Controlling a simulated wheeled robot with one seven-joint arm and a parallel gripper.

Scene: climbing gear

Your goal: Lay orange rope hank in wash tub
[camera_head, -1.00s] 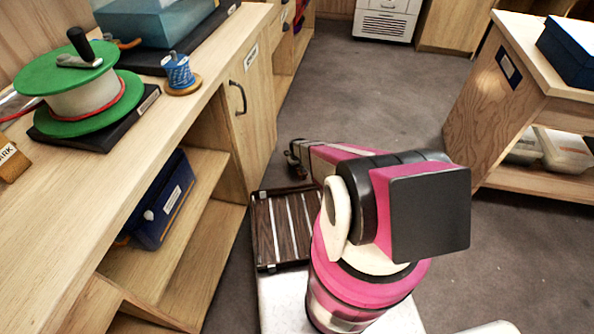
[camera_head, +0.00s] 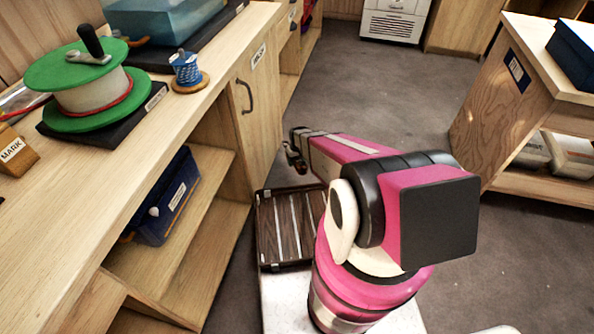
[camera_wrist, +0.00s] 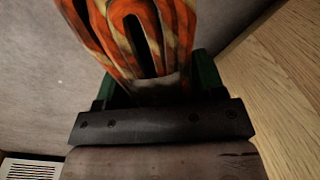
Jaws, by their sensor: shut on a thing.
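The orange rope hank (camera_wrist: 140,30) fills the top of the wrist view, with orange and pale flecked loops. My gripper (camera_wrist: 155,88) is shut on it; green finger parts show on both sides of the rope. In the head view my gripper (camera_head: 294,152) points away, beside the cabinet door, and the rope cannot be made out there. A translucent blue tub (camera_head: 165,18), which looks like the wash tub, stands on the bench at the upper left, cut by the frame's top. My gripper is to its right and apart from it.
A green-flanged spool (camera_head: 92,97) and a small blue cord spool (camera_head: 186,72) stand on the bench (camera_head: 150,125). A blue bin (camera_head: 168,200) sits on the shelf below. A cabinet (camera_head: 505,110) with a dark blue box stands right. Open floor (camera_head: 370,80) lies between.

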